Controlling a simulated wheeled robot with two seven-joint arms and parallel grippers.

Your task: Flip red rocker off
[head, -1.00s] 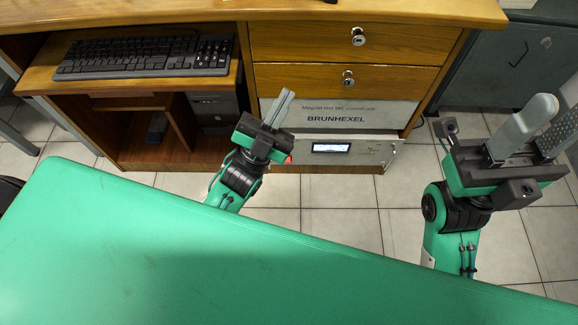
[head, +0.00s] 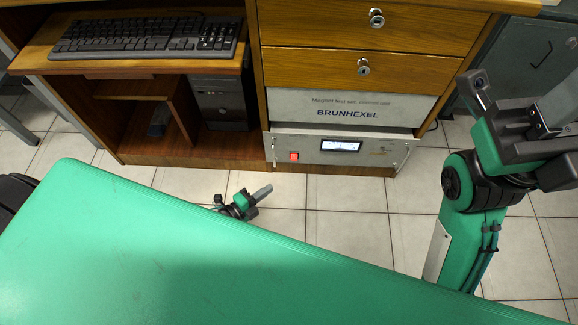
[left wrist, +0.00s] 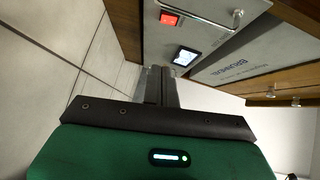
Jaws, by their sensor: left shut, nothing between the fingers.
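The red rocker (head: 294,156) sits at the left of the front panel of a grey instrument (head: 310,143), low in the desk. My left gripper (head: 262,192) is low over the floor, in front of and below the panel, apart from the rocker. Its fingers are shut together and empty; they show in the left wrist view (left wrist: 160,72). My right gripper is at the right edge, its fingertips cut off.
The instrument has a lit display (head: 341,146) right of the rocker. A keyboard (head: 145,36) and a computer tower (head: 217,100) stand at left. Tiled floor before the desk is free.

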